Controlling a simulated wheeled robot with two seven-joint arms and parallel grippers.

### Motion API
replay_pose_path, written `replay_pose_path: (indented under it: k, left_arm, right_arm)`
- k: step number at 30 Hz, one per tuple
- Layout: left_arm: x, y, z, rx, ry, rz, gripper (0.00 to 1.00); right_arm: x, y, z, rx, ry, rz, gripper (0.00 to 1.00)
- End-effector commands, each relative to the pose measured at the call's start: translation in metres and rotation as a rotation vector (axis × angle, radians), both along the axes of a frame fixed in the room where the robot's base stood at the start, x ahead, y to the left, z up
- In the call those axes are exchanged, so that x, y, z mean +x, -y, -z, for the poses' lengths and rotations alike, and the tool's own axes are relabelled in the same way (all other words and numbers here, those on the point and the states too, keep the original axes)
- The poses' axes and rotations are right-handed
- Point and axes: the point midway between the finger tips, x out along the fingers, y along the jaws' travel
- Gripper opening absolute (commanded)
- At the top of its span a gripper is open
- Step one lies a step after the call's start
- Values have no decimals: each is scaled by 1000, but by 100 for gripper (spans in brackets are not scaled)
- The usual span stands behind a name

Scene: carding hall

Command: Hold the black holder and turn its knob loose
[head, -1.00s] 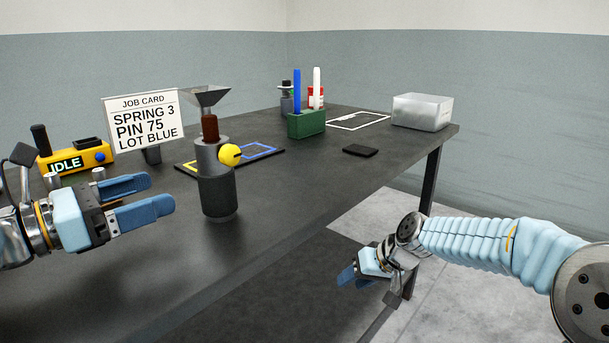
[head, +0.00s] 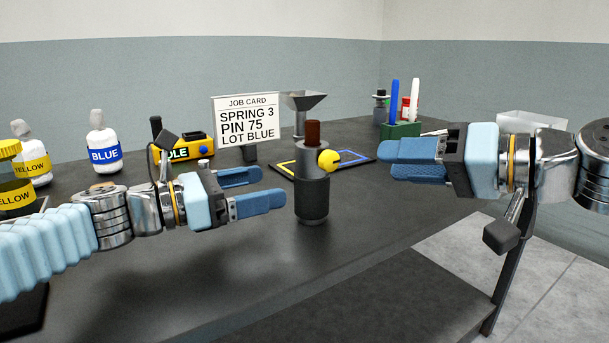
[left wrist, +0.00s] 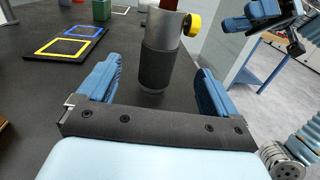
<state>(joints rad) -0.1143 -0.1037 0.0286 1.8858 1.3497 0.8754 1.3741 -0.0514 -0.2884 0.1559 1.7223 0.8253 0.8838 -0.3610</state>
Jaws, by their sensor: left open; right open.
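The black holder (head: 312,198) stands upright on the dark table, with a grey upper part and a brown piece rising from its top. Its yellow knob (head: 328,160) sticks out on the right side. My left gripper (head: 262,189) is open just left of the holder, fingers pointing at it. In the left wrist view the holder (left wrist: 156,68) stands ahead, between the lines of the two open fingers, not gripped, with the knob (left wrist: 192,25) at upper right. My right gripper (head: 394,161) is open, to the right of the knob and apart from it.
A job card (head: 247,118) reads SPRING 3, PIN 75, LOT BLUE. A funnel (head: 303,101) stands behind the holder, near a mat with yellow and blue outlines (head: 365,162). A green pen box (head: 400,130) is at the back.

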Motion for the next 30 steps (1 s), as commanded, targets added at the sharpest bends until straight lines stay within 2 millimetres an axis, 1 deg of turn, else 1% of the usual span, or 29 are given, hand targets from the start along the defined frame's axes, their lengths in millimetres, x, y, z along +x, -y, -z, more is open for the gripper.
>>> replay_pose_path:
  k: [1,9,15,21,29,30]
  left_arm:
    - [4,10,1,1,-3,5,93]
    - [33,63,1,0,-2,5,93]
    - [49,92,0,0,-2,3,93]
    - [56,104,0,0,-1,1,93]
    - [57,105,0,0,-1,0,93]
    - [57,105,0,0,-1,0,90]
  right_arm:
    - [0,0,0,-1,0,1,43]
    - [1,1,1,-2,-1,1,43]
    - [1,1,1,-2,-1,1,43]
    - [1,1,1,-2,-1,1,43]
    - [1,1,1,-2,-1,1,43]
    - [1,1,1,-2,-1,1,43]
